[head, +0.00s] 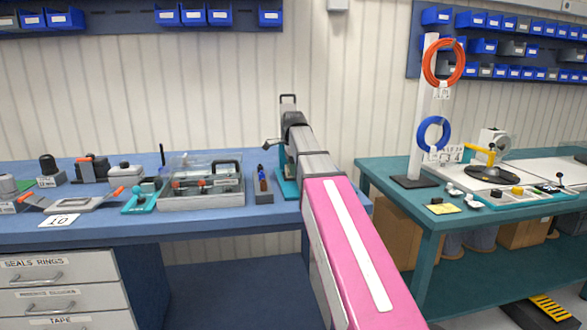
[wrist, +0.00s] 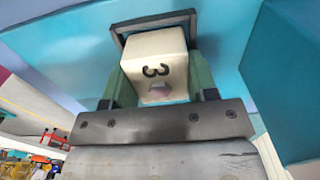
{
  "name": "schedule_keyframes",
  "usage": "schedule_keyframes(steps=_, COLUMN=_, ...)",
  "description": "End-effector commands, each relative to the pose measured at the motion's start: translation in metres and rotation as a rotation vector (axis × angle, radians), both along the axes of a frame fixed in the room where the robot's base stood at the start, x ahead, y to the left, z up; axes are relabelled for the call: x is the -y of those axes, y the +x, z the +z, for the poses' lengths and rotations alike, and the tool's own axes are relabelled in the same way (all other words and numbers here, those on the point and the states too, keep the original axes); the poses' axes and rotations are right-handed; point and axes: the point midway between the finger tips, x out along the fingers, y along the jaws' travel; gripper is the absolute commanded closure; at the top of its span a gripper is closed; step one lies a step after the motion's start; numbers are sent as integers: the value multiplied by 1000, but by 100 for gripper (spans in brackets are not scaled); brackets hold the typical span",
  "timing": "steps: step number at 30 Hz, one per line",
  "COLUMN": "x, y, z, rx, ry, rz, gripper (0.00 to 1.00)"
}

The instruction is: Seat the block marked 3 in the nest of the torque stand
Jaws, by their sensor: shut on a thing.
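The cream block marked 3 (wrist: 153,55) is between the two green fingers of my gripper (wrist: 158,82) in the wrist view, its digit facing the camera. My gripper is shut on it. Just beyond the block is a dark square frame (wrist: 150,24), which looks like the nest, on a turquoise surface. The block's far end overlaps this frame; I cannot tell if it is inside or just in front. In the head view the turquoise stand (head: 284,186) is at the blue bench's right end, largely behind my pink arm. The block and fingers are hidden there.
A clear-lidded case (head: 200,198) and a small dark holder (head: 263,190) stand left of the stand. A turquoise upright part (wrist: 288,75) is close on the right in the wrist view. A green bench (head: 440,207) with a white post is at right.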

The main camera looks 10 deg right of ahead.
Motion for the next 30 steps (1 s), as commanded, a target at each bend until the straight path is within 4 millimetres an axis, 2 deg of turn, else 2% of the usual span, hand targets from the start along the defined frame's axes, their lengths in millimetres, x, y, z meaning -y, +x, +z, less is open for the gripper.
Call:
schedule_keyframes(steps=1, x=0, y=0, z=0, rx=0, ry=0, rz=0, gripper=44)
schedule_keyframes(steps=3, x=0, y=0, z=0, rx=0, ry=0, rz=0, gripper=21)
schedule_keyframes(steps=4, x=0, y=0, z=0, rx=0, ry=0, rz=0, gripper=17)
schedule_keyframes(steps=12, x=0, y=0, z=1, rx=0, ry=0, rz=0, gripper=17)
schedule_keyframes(steps=16, x=0, y=1, z=8, rx=1, ry=0, rz=0, gripper=17)
schedule_keyframes(steps=20, x=0, y=1, z=26, rx=2, ry=0, rz=0, gripper=17)
schedule_keyframes(steps=30, x=0, y=1, z=85, rx=2, ry=0, rz=0, gripper=17)
